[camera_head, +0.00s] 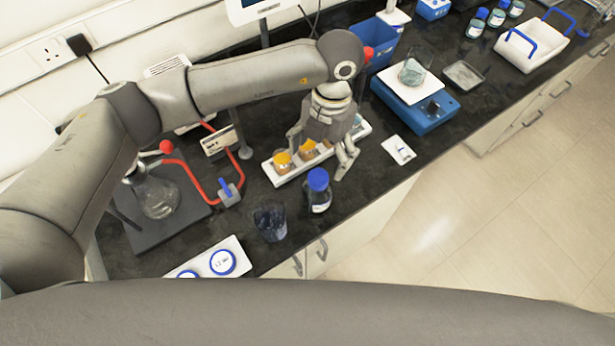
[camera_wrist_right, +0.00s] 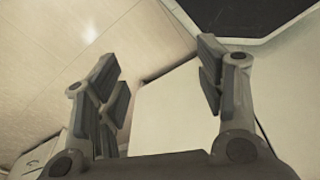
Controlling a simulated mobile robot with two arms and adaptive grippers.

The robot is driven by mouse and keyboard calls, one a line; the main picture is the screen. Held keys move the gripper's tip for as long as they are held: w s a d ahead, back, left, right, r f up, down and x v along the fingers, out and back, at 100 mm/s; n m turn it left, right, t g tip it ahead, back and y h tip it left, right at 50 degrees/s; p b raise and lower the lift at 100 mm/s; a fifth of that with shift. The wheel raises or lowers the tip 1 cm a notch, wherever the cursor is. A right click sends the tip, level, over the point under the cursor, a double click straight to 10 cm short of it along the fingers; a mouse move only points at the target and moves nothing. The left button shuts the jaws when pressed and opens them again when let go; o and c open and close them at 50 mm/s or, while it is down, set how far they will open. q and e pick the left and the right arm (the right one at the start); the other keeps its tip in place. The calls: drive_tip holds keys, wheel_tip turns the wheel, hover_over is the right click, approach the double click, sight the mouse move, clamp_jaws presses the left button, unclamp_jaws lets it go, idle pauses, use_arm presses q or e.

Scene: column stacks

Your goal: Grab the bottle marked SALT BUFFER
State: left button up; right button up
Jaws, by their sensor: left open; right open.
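I cannot read SALT BUFFER on any bottle. A dark bottle with a blue cap (camera_head: 318,190) stands upright near the bench's front edge, its label mostly turned away. My left gripper (camera_head: 320,160) is open, pointing down over the rack, just behind the dark bottle. More blue-capped bottles (camera_head: 476,23) stand at the far right back. My right gripper (camera_wrist_right: 160,92) is open and empty, facing the cabinet front and floor.
A dark glass beaker (camera_head: 270,221) stands left of the dark bottle. Bench room is free right of the rack.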

sight(318, 172)
use_arm(q)
drive_tip(key=shift+s+d+f+b, duration=0.1)
drive_tip(key=shift+s+f+b, duration=0.15)
drive_tip(key=shift+f, duration=0.35)
drive_tip(key=shift+s+d+f+b, duration=0.1)
drive_tip(key=shift+s+f+b, duration=0.15)
drive_tip(key=shift+f, duration=0.3)
drive_tip(key=f, duration=0.1)
drive_tip(key=f+b, duration=0.1)
drive_tip(key=shift+s+a+f, duration=0.1)
drive_tip(key=shift+a+f, duration=0.15)
drive_tip(key=shift+f, duration=0.05)
drive_tip(key=shift+a+f, duration=0.1)
drive_tip(key=shift+f, duration=0.2)
drive_tip(key=shift+s+f, duration=0.25)
drive_tip(key=shift+f, duration=0.35)
drive_tip(key=f, duration=0.1)
drive_tip(key=s+f+b, duration=0.1)
drive_tip(key=shift+f, duration=0.4)
drive_tip(key=shift+a+f, duration=0.1)
drive_tip(key=shift+f, duration=0.25)
drive_tip(key=c, duration=1.2)
drive_tip(key=shift+c, duration=0.8)
use_arm(e)
drive_tip(key=s+f, duration=0.1)
drive_tip(key=s+d+f, duration=0.1)
drive_tip(key=s+f, duration=0.1)
drive_tip(key=shift+d+f, duration=0.1)
drive_tip(key=shift+f, duration=0.1)
